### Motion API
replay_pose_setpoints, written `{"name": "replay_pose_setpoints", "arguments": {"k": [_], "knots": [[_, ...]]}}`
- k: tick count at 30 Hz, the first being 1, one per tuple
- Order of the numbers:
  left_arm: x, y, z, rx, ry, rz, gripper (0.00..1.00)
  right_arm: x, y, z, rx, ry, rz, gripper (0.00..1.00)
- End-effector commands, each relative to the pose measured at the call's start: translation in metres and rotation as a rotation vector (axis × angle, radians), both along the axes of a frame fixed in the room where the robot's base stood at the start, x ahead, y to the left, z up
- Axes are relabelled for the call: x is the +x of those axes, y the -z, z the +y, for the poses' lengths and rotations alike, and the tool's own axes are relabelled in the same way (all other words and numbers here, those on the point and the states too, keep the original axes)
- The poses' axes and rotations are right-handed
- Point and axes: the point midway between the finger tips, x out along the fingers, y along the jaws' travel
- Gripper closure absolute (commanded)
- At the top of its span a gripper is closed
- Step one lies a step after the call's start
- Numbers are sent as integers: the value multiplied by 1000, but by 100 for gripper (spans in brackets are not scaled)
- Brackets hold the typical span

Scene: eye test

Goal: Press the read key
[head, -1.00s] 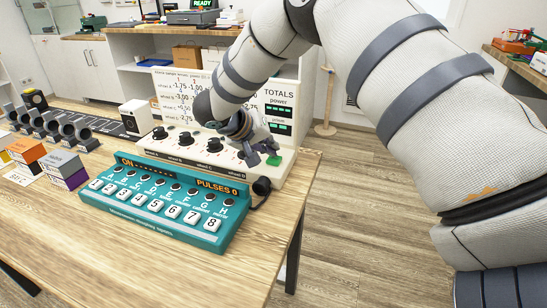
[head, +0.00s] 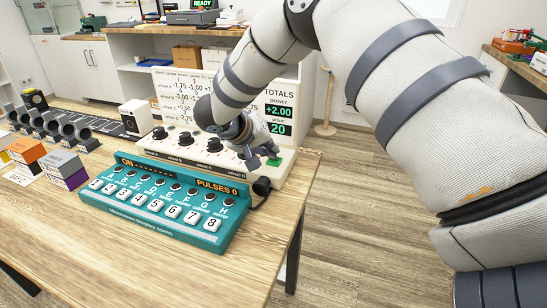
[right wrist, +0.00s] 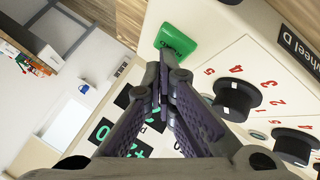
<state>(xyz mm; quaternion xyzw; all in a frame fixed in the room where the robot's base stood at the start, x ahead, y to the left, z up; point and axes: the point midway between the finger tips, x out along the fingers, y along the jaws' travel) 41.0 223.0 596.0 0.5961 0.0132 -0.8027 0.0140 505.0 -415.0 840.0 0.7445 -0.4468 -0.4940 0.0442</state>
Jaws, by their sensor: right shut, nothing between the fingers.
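The green read key (head: 274,161) sits at the right end of the cream wheel panel (head: 200,155). My right gripper (head: 266,156) is shut and empty. Its fingertips (right wrist: 164,62) are right at the key's near edge; I cannot tell whether they touch it. The totals display (head: 279,112) behind my gripper reads +2.00 for power and 20 for prism. My left gripper is not in view.
Black wheel knobs (head: 186,138) stand in a row left of my gripper. A teal pulse box (head: 160,200) with numbered keys lies in front. Orange and purple boxes (head: 30,152) stand at left. The table's right edge is close.

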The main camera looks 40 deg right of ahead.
Motion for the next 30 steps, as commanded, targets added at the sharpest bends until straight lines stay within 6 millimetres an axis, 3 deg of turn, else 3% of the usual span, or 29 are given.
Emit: {"name": "replay_pose_setpoints", "arguments": {"k": [16,30], "knots": [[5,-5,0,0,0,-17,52,0,-10,0,1,1,0,100],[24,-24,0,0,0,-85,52,0,-68,0,2,1,-6,100]]}}
